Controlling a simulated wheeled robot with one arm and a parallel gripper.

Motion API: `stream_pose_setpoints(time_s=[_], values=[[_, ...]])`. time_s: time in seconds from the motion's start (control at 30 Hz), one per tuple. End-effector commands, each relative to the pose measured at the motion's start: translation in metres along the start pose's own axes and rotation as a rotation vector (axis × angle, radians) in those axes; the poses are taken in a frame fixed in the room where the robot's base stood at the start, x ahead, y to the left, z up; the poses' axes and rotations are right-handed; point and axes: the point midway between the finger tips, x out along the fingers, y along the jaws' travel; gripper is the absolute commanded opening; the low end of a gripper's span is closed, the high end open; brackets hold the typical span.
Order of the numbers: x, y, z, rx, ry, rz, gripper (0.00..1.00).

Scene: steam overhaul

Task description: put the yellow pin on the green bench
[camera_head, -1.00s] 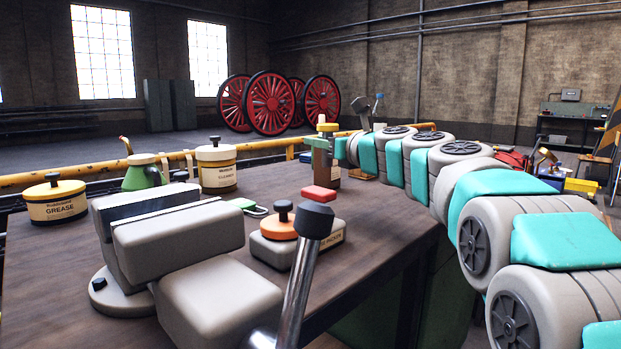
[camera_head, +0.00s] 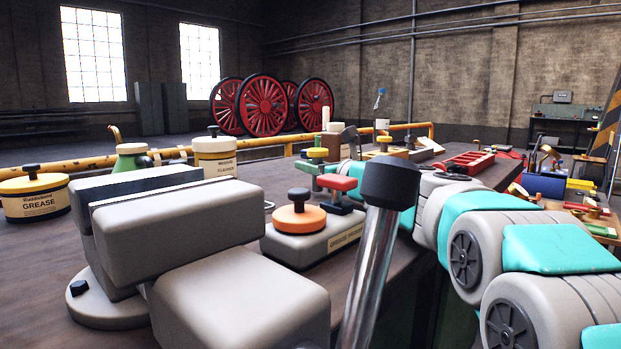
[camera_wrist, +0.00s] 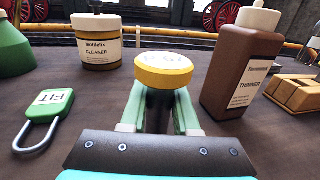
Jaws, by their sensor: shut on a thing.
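My gripper (camera_wrist: 160,112) is shut on the yellow pin (camera_wrist: 164,70) in the wrist view. Its round yellow head sits above the green fingers, with a dark part between them; the lower end is hidden. In the head view the yellow head (camera_head: 318,153) shows small beyond the vise, beside my green fingers, partly hidden by nearer things. The pin is above the near bench's dark wooden top (camera_wrist: 100,100); I cannot tell its height. This bench (camera_head: 400,258) shows a dark side in the head view. A dark green bench (camera_head: 562,111) stands far off at the right wall.
A grey vise (camera_head: 190,220) fills the near left. A red-topped piece (camera_head: 337,183) and an orange-knobbed grey box (camera_head: 299,218) stand by my gripper. A green padlock (camera_wrist: 42,105), cleaner tin (camera_wrist: 97,42) and brown thinner bottle (camera_wrist: 238,68) surround it. A red tray (camera_head: 467,162) lies farther right.

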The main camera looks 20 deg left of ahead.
Motion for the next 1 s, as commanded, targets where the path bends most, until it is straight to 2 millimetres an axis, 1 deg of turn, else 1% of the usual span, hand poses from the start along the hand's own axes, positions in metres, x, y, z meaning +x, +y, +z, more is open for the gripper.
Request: stream_pose_setpoints(time_s=[0.03, 0.1, 0.33, 0.47, 0.5, 0.7, 0.73, 0.77, 1.0], values=[[-0.0004, 0.0002, -0.0066, 0.001, -0.001, 0.000, 0.00], [-0.0004, 0.0001, -0.0095, 0.001, -0.001, 0.000, 0.00], [-0.0004, -0.0002, -0.0088, 0.001, -0.002, -0.001, 0.00], [-0.0003, 0.0000, -0.0121, 0.001, -0.001, 0.000, 0.00], [-0.0003, -0.0003, -0.0119, 0.000, -0.001, -0.001, 0.32], [-0.0002, -0.0005, -0.0121, 0.001, 0.000, -0.001, 0.55], [-0.0002, -0.0005, -0.0121, 0.001, 0.000, -0.001, 0.58], [-0.0002, -0.0005, -0.0122, 0.001, 0.001, -0.001, 0.59], [-0.0002, -0.0006, -0.0112, 0.000, 0.001, -0.001, 0.59]])
